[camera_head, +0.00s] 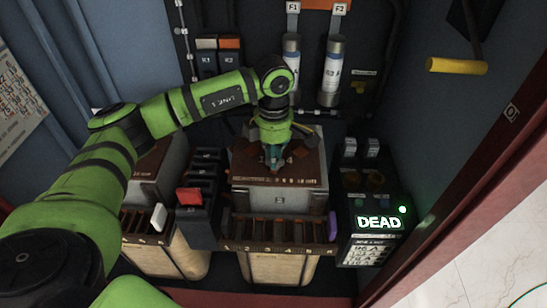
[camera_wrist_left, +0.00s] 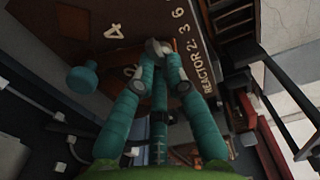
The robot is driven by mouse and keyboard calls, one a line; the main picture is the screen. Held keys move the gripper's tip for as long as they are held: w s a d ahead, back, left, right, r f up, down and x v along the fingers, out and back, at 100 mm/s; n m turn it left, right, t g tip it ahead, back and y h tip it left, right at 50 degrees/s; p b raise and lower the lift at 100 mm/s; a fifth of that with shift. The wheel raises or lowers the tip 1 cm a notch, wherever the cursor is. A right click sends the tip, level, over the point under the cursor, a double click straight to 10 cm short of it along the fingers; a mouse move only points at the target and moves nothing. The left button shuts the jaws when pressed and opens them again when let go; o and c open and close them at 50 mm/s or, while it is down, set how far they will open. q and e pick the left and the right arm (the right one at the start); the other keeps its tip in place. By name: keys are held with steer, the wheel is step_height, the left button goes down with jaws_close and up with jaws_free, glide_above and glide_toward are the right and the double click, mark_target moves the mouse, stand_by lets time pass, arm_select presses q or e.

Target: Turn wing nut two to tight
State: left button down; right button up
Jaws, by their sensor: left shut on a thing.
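My left gripper (camera_head: 274,162) reaches down onto the dark brown top plate of the middle reactor block (camera_head: 280,197). In the left wrist view my teal fingers (camera_wrist_left: 163,72) are closed together on a small grey part, which I take to be wing nut two (camera_wrist_left: 157,47). A white number, partly covered and seemingly a 2, is painted beside it. The fingers hide most of the nut, so its exact angle cannot be read. My right gripper is in neither view.
A terminal strip (camera_head: 280,230) runs along the block's front. Dark modules with a red switch (camera_head: 189,196) stand left. A box with a lit DEAD sign (camera_head: 379,222) stands right. Two fuses (camera_head: 331,72) and a yellow handle (camera_head: 457,66) are behind and above.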

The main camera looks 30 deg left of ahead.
arm_select(q)
steer(key=shift+s+f, duration=0.15)
steer(key=shift+f, duration=0.05)
stand_by(0.3)
steer(key=c, duration=1.2)
jaws_free()
steer(key=shift+c, duration=0.2)
steer(key=shift+r, duration=0.2)
steer(key=shift+w+r, duration=0.2)
steer(key=shift+r, duration=0.1)
step_height(320, 180, up, 11)
